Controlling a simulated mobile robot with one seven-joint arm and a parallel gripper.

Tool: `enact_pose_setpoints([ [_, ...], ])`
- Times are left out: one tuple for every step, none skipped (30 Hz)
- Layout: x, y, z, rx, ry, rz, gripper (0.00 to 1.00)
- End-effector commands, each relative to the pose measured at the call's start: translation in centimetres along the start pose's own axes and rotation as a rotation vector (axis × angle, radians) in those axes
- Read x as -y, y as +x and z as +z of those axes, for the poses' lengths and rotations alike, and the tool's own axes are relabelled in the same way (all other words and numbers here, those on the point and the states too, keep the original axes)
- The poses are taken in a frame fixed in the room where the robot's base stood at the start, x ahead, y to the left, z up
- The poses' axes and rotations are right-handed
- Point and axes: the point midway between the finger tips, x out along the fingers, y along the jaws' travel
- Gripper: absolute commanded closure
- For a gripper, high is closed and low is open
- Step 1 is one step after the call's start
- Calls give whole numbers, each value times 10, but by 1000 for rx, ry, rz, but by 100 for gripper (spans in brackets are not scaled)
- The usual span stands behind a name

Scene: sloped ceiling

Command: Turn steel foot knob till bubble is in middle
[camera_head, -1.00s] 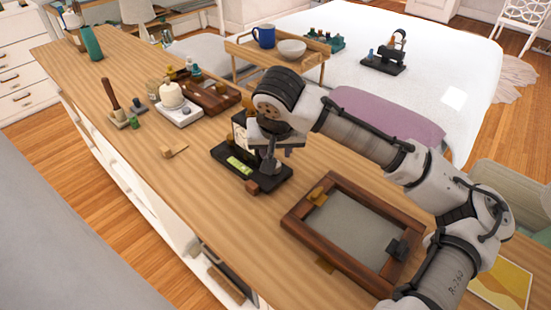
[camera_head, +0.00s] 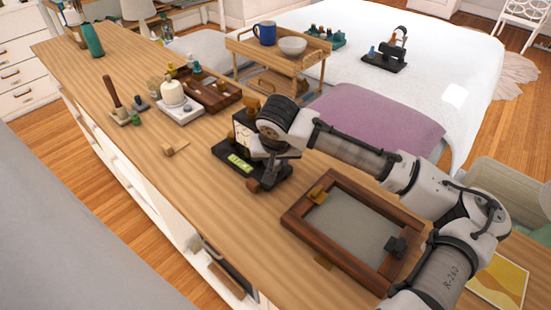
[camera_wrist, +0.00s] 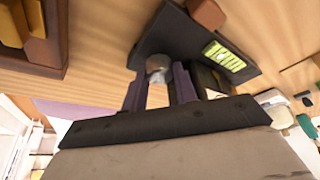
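The black level base (camera_head: 230,167) stands on the wooden counter, with a bright green bubble vial (camera_head: 240,163) on its top. The vial shows in the wrist view (camera_wrist: 224,57) with dark marks; I cannot make out where its bubble lies. The grey steel foot knob (camera_wrist: 158,66) is at the base's corner in the wrist view. My gripper (camera_wrist: 159,76) has its two dark fingers on either side of the knob, and they appear to touch it. In the head view my wrist hides the knob and part of the base.
A brown block (camera_head: 254,185) sits at the base's front corner. A wooden-framed panel (camera_head: 297,212) lies to the right. A white scale-like stand (camera_head: 180,112) and a brown tray (camera_head: 213,102) are further left.

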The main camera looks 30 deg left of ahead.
Motion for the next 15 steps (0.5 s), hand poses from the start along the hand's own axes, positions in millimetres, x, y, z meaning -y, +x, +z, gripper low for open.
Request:
enact_pose_setpoints([
  [0, 0, 0, 0, 0, -1, 94],
  [0, 0, 0, 0, 0, -1, 94],
  [0, 0, 0, 0, -2, -2, 94],
  [0, 0, 0, 0, -5, -4, 94],
  [0, 0, 0, 1, -11, -8, 94],
  [0, 0, 0, 1, -25, -16, 94],
  [0, 0, 0, 1, -37, -23, 94],
  [0, 0, 0, 2, -54, -30, 94],
  [0, 0, 0, 3, -78, -41, 94],
  [0, 0, 0, 2, -99, -50, 94],
  [0, 0, 0, 2, -120, -60, 94],
  [0, 0, 0, 2, -149, -71, 94],
  [-1, 0, 0, 1, -169, -79, 94],
  [-1, 0, 0, 1, -188, -86, 94],
  [-1, 0, 0, 1, -211, -94, 94],
])
